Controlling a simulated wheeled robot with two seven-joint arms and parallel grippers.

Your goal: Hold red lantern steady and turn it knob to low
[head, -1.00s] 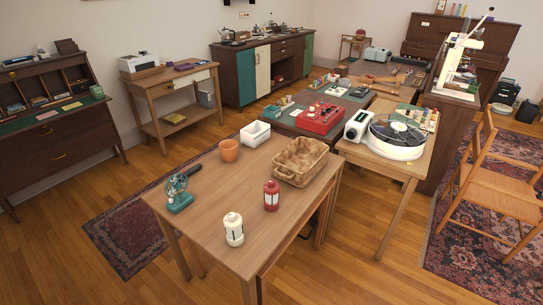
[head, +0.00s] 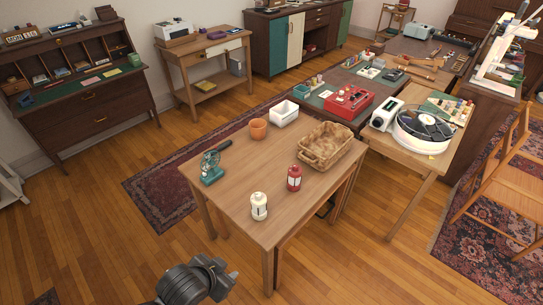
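The red lantern (head: 294,178) stands upright on the wooden table (head: 228,194), near its right side. Its knob is too small to make out. A white lantern of like shape (head: 259,206) stands in front of it, to the left. My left gripper (head: 232,276) is at the bottom of the head view, low in front of the table's near left side and well away from the red lantern. Its fingers are too small and dark to tell whether they are open. My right gripper is not in view.
On the same table are a teal fan-like device (head: 211,169), an orange pot (head: 259,129), a white bin (head: 284,113) and a wicker basket (head: 325,146) behind the red lantern. A turntable (head: 422,130) stands on the table to the right. Floor in front is clear.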

